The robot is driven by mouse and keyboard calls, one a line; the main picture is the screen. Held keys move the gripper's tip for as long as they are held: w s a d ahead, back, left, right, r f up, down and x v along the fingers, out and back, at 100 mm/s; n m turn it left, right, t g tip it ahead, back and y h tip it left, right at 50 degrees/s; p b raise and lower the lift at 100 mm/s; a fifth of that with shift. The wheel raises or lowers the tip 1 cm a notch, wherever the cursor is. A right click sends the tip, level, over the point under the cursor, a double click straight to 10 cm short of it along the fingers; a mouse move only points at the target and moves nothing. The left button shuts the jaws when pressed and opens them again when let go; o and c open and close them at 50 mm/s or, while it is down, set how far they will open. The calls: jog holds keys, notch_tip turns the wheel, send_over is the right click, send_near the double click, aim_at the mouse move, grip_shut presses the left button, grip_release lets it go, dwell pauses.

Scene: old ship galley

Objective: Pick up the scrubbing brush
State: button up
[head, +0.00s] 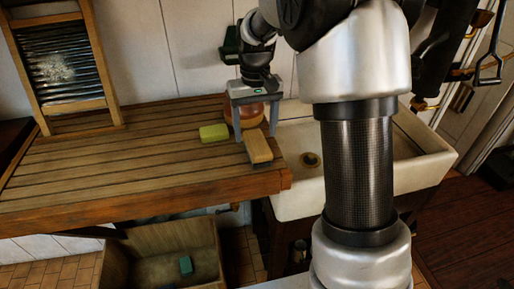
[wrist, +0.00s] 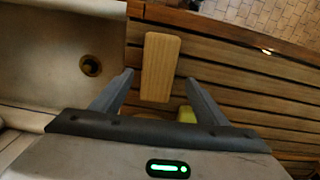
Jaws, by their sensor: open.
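The scrubbing brush (head: 258,147) is a light wooden block lying on the slatted wooden counter, near its right end beside the sink. Bristles are not clearly visible. My gripper (head: 255,137) is open, pointing down over the counter at the brush's far end. In the wrist view the brush (wrist: 160,58) lies lengthwise between and beyond the fingertips of my gripper (wrist: 159,79), with a gap on each side. Nothing is held. I cannot tell the exact height of the fingertips over the counter.
A yellow-green block (head: 213,133) lies just left of my gripper. A round brown vessel (head: 246,114) stands behind it, partly hidden. A white sink (head: 300,198) adjoins on the right. A washboard (head: 62,68) leans at the left. The counter's left part (head: 110,165) is clear.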

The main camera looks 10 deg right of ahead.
aim_at(257, 142)
jog(key=f, duration=0.5)
jog(key=shift+s+d, duration=0.2)
jog(key=shift+s, duration=0.05)
jog(key=c, duration=1.2)
